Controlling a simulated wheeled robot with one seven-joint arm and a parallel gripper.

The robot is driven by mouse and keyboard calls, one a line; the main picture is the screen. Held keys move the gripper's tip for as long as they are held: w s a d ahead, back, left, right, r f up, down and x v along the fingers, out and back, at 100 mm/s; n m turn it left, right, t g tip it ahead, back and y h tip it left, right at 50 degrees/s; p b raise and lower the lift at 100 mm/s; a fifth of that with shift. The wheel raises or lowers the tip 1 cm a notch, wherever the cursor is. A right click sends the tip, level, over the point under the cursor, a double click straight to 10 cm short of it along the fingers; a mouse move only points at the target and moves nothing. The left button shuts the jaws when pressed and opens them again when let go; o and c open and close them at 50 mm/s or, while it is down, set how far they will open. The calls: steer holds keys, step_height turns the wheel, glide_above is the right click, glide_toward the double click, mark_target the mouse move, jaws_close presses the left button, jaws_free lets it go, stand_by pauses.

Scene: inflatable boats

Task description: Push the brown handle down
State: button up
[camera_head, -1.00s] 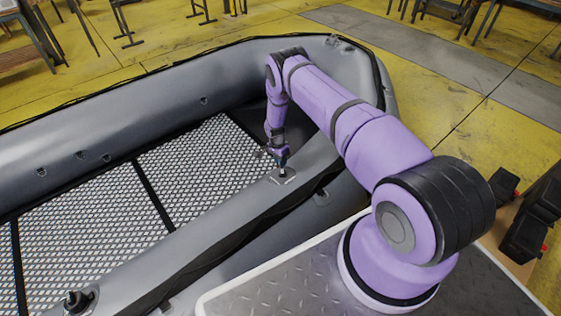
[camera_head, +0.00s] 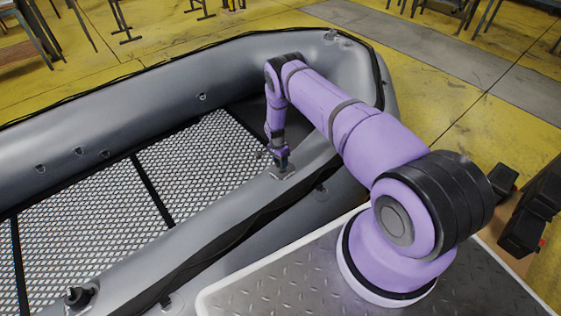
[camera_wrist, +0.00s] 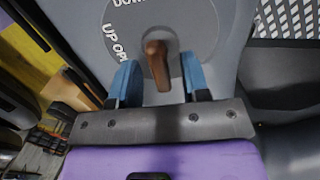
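The brown handle (camera_wrist: 157,64) stands out from a round grey plate (camera_wrist: 193,22) with white lettering in the wrist view. "UP" shows clearly; the lettering at the top edge is partly cut off. My gripper (camera_wrist: 159,82) is open, with one blue finger on each side of the handle. A gap shows between the handle and each finger. In the head view my gripper (camera_head: 281,165) is at the boat's near tube, over a small fitting; the handle itself is too small to make out there.
The grey inflatable boat (camera_head: 100,240) has a mesh floor (camera_head: 85,215) between its tubes. Another black fitting (camera_head: 78,297) stands on the near tube at the lower left. Tables and stools stand on the yellow floor behind.

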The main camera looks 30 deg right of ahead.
step_height(320, 180, up, 11)
steer(key=w, duration=0.2)
steer(key=shift+a+f, duration=0.2)
steer(key=shift+a, duration=0.05)
stand_by(0.6)
